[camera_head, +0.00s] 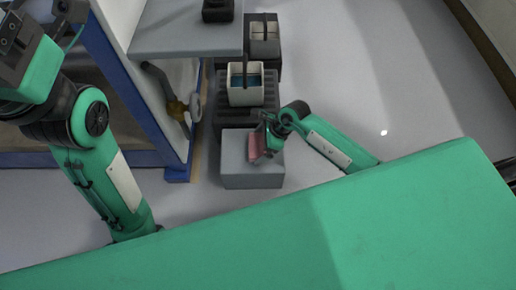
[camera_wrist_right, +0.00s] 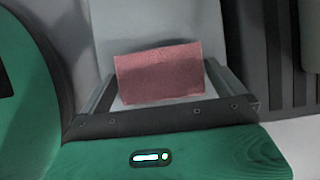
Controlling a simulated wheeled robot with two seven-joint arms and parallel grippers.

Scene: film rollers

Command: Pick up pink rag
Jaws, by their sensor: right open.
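The pink rag (camera_head: 254,148) is by the top of a grey box (camera_head: 252,178) in the head view. In the right wrist view the pink rag (camera_wrist_right: 158,74) is a flat, upright-looking rectangle against a grey surface. My right gripper (camera_head: 263,130) is over the box at the rag. Its two fingers are open, one on each side of the rag in the wrist view; I cannot tell if they touch it. My left gripper (camera_head: 62,22) is at the upper left, far from the rag; its jaws do not show clearly.
A pale container with blue inside (camera_head: 245,84) stands on a dark ribbed base behind the box. Another container (camera_head: 264,40) is farther back. A blue-edged shelf unit (camera_head: 186,40) stands to the left. Open grey floor (camera_head: 370,80) lies to the right.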

